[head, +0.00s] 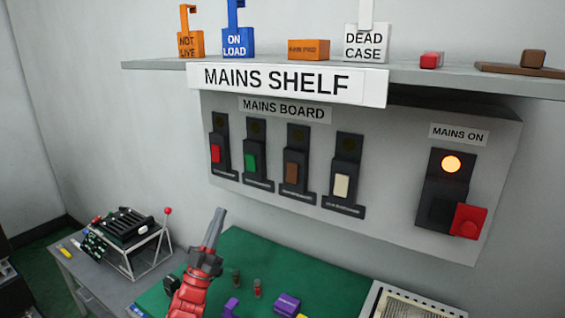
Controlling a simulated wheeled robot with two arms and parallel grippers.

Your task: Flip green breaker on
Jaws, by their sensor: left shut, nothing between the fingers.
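The green breaker (250,162) is second from the left on the mains board (391,181). Its green toggle sits in the lower part of a dark housing, and the round lamp above it looks dark. My left gripper (219,213) is shut and empty, its fingers pointing up, below the breaker row in the picture. It appears apart from the board; its exact distance cannot be told. Nothing covers the green toggle. My right gripper is not in view.
Red (215,153), brown (291,171) and cream (341,186) breakers flank the green one. A lit orange lamp (451,163) and red switch (468,221) are at right. The mains shelf (155,65) overhangs the board. A green mat (262,255) with small parts lies below.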

